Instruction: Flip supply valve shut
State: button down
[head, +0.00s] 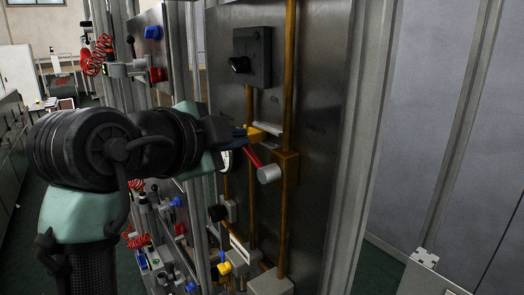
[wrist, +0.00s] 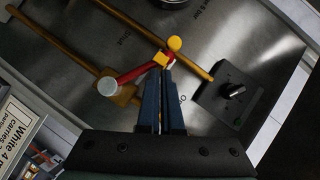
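The supply valve has a red lever (wrist: 137,74) that runs from a round grey hub (wrist: 108,87) on a brass pipe to a yellow end piece (wrist: 160,59). I cannot tell whether the tips touch or hold anything. The lever's far end is partly hidden by the fingers.
A dark switch box (head: 252,57) with a black knob is fixed on the metal panel (head: 314,120) above the valve. Vertical brass pipes (head: 290,60) run close by. A grey post (head: 357,130) bounds the panel on the right. More valves and red coiled hoses are at left.

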jog(key=shift+w+a+f+n+g, duration=0.3)
jog(key=shift+w+f+n+g, duration=0.15)
jog(key=shift+f+n, duration=0.1)
jog(key=shift+w+a+f+n+g, duration=0.3)
jog(key=shift+f+n+g, duration=0.15)
jog(key=shift+f, duration=0.1)
jog(key=shift+w+f, duration=0.1)
